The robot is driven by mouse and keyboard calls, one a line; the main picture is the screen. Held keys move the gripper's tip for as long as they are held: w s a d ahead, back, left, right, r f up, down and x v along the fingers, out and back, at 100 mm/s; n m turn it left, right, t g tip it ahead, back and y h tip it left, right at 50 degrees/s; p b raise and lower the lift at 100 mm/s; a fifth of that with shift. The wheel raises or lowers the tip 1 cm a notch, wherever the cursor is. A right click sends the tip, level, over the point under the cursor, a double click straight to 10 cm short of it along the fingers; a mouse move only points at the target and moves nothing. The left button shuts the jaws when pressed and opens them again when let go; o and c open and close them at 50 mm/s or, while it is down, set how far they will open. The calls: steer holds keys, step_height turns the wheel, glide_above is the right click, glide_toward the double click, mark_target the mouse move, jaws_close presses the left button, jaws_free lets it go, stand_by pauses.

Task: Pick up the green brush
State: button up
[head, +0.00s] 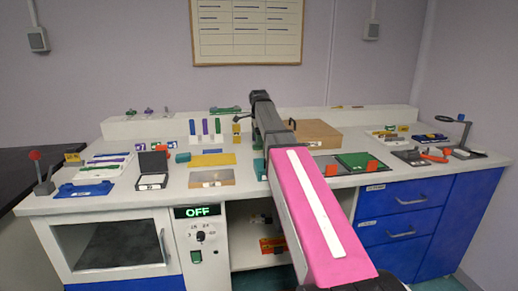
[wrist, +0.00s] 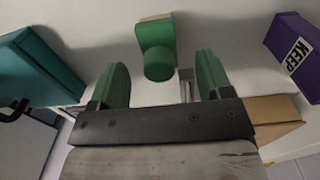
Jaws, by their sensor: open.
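A green thing (wrist: 157,38), which looks like the green brush with a rounded end towards me, lies just ahead of my gripper in the wrist view. My gripper (wrist: 161,82) is open, with its two green fingers apart and nothing between them. The rounded end is in front of the gap between the fingertips, near the middle. In the head view my arm covers the middle of the bench, and I cannot make out my fingertips there. A green long thing (head: 225,109) lies on the back ledge in the head view; I cannot tell if it is the same one.
A teal block (wrist: 40,65) is at left and a purple block marked KEEP (wrist: 293,52) at right in the wrist view. Upright coloured tubes (head: 205,128), a cardboard box (head: 312,137) and a green mat (head: 358,161) stand on the bench near my arm.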

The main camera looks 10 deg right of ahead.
steer(key=shift+f, duration=1.6)
steer(key=c, duration=1)
steer(key=shift+c, duration=0.2)
steer(key=shift+r, duration=0.15)
steer(key=shift+r, duration=0.5)
steer(key=r, duration=0.2)
steer(key=a+r, duration=0.1)
steer(key=shift+s+r, duration=0.25)
steer(key=shift+r, duration=0.05)
steer(key=s+a+r, duration=0.2)
steer(key=a+r, duration=0.4)
steer(key=a, duration=0.4)
steer(key=shift+s, duration=0.4)
steer(key=shift+a+r, duration=0.1)
